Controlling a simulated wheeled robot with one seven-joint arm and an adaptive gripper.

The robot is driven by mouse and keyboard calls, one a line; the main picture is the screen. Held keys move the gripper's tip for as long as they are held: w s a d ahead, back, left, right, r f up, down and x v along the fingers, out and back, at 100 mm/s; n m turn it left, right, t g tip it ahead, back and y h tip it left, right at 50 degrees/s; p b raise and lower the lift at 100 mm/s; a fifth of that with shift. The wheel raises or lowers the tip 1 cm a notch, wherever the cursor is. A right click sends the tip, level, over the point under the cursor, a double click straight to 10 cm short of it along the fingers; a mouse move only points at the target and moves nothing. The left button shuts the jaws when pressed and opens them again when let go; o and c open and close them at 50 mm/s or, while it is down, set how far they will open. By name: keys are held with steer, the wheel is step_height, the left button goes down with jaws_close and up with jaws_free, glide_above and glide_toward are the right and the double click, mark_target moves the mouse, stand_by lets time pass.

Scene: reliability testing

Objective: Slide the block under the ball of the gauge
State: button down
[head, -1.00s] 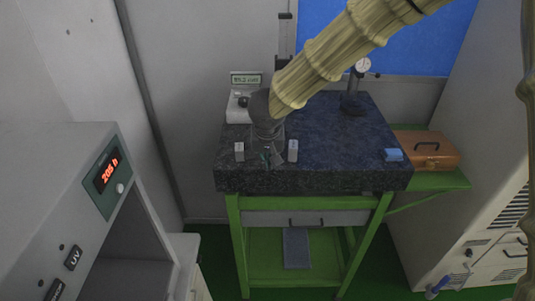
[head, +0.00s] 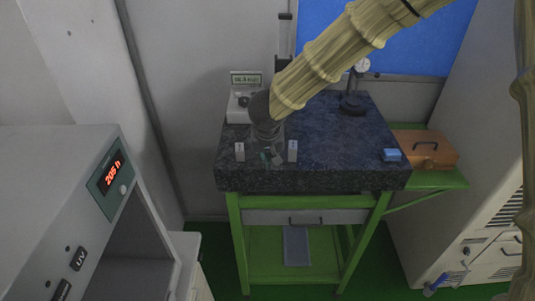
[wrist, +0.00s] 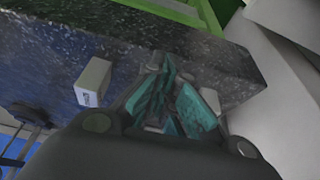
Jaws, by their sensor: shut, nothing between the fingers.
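A small grey block (head: 292,151) stands upright on the dark granite slab, just right of my gripper. A similar block (head: 239,152) stands just left of it. My gripper (head: 269,158) is shut and empty, low between the two blocks near the slab's front. In the wrist view its teal fingers (wrist: 168,92) meet, with the first block (wrist: 93,82) apart on the left and the other (wrist: 210,100) partly hidden behind a finger. A gauge with a lit display (head: 246,79) and a white base (head: 238,104) stands at the back left. I cannot make out its ball.
A dial gauge on a stand (head: 353,104) is at the slab's back right. The slab's (head: 340,150) right middle is clear.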

steer(key=shift+w+r, duration=0.1)
steer(key=shift+w, duration=0.05)
steer(key=shift+w+p, duration=0.7)
steer(key=shift+p, duration=0.3)
steer(key=shift+w+p, duration=1.55)
steer(key=shift+w, duration=2.85)
steer(key=shift+s+v, duration=0.2)
steer(key=shift+v, duration=1.95)
